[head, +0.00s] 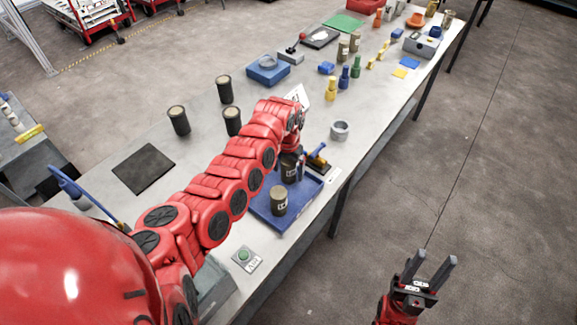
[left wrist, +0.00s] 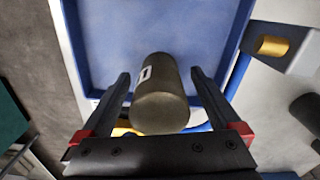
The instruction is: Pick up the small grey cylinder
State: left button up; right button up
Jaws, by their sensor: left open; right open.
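A small grey-brown cylinder (left wrist: 160,95) with a white label is between the fingers of my left gripper (left wrist: 160,74) in the left wrist view. The fingers are open, with a gap visible on both sides of it. In the head view, two such labelled cylinders are at the blue tray (head: 262,212): one upright in its front part (head: 279,200), one farther back (head: 288,166) beside my left gripper (head: 300,172), partly hidden by my arm. I cannot tell for certain which one is between the fingers. My right gripper (head: 432,265) is open and empty, off the table's edge.
A grey ring (head: 340,130) stands behind the tray. Dark cylinders (head: 179,120) and a black mat (head: 144,169) are to the left. Several coloured pieces (head: 344,77) stand farther back. Floor at the right is clear.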

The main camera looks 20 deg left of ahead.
pick_arm(q)
grip_shut()
dwell(0.5)
